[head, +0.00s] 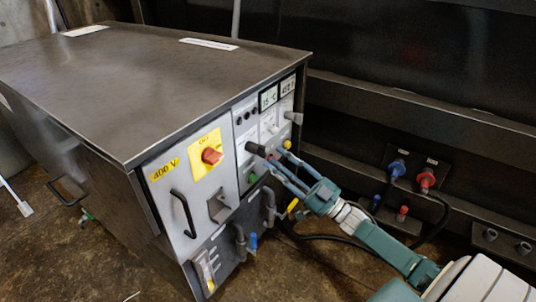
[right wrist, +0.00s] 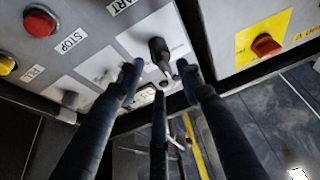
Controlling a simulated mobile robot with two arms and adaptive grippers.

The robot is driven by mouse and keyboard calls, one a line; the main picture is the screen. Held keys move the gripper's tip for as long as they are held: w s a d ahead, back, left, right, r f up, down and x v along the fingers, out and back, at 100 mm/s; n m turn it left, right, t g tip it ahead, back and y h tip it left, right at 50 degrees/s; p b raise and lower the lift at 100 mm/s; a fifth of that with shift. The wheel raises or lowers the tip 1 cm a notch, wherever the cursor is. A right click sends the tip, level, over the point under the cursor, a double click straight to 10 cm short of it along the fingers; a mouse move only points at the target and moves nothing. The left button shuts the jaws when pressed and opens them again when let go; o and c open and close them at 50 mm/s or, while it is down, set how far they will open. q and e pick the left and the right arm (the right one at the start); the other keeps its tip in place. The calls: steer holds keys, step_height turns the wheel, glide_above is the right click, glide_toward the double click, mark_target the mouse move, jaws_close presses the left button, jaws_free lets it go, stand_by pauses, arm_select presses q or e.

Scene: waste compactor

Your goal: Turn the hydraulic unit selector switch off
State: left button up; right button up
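A black selector switch (right wrist: 158,48) on a pale plate of the control panel shows in the right wrist view, just beyond my right fingertips. Its lever points down toward the space between them; I cannot read a label on it. My right gripper (right wrist: 160,75) has its dark fingers spread, with gaps between them and nothing held. In the head view my right gripper (head: 268,160) reaches from the lower right to the front of the hydraulic unit (head: 140,85), its fingertips at the panel. My left gripper is not in view.
A red rotary switch on a yellow plate (head: 207,155) and a black handle (head: 183,213) are left of my gripper. A red stop button (right wrist: 40,22) is on the same panel. Pipes (head: 268,205) stick out below. Blue and red connectors (head: 427,178) stand at right.

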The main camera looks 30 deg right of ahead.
steer(key=v, duration=0.7)
steer(key=shift+f, duration=0.15)
